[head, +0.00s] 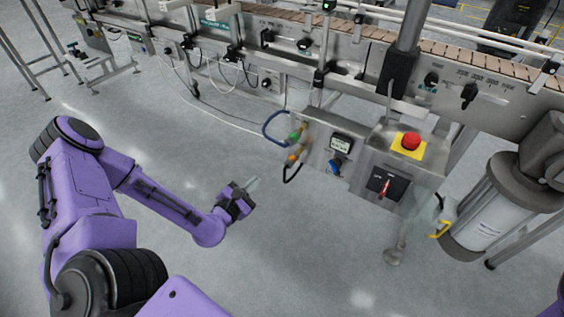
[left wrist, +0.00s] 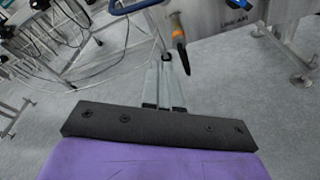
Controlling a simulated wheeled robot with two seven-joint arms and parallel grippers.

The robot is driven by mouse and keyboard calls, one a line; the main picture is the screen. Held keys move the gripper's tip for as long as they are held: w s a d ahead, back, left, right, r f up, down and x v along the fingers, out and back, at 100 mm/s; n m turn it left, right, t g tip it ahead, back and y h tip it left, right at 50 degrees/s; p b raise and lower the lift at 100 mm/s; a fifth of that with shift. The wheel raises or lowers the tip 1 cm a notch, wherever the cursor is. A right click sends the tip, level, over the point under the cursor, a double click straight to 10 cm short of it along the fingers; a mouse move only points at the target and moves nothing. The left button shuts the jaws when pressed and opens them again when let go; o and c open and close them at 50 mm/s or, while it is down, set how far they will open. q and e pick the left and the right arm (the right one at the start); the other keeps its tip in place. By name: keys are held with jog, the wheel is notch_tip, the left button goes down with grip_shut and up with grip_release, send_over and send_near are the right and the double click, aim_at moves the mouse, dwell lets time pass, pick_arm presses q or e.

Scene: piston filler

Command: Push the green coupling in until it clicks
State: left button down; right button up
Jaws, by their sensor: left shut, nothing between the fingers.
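The green coupling (head: 296,136) sits at the left side of the machine's control box, at the end of a blue hose (head: 270,124). An orange coupling (head: 293,157) with a black hose is just below it. My left gripper (head: 254,183) is shut and empty, low and to the left of both couplings, apart from them. In the left wrist view the shut fingers (left wrist: 166,72) point forward. The orange coupling (left wrist: 178,36) shows just beyond them there, slightly right. I cannot make out the green coupling in that view. My right gripper is not in view.
The control box carries a gauge display (head: 341,142), a blue knob (head: 336,166), a red emergency button (head: 410,141) and a red-handled switch (head: 385,187). A steel cylinder (head: 487,222) stands at right. A conveyor (head: 370,36) runs behind. The floor around my left gripper is clear.

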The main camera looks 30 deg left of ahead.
pick_arm(q)
notch_tip(320, 180, up, 3)
jog(key=d+n+t+h, duration=0.1)
jog(key=n+t, duration=0.1)
jog(key=n, duration=0.2)
jog(key=n+b, duration=0.2)
jog(key=b, duration=0.1)
send_near(287, 143)
jog(key=w, duration=0.5)
jog(key=shift+w, duration=0.3)
jog(key=shift+w+r, duration=0.1)
jog(key=shift+w, duration=0.55)
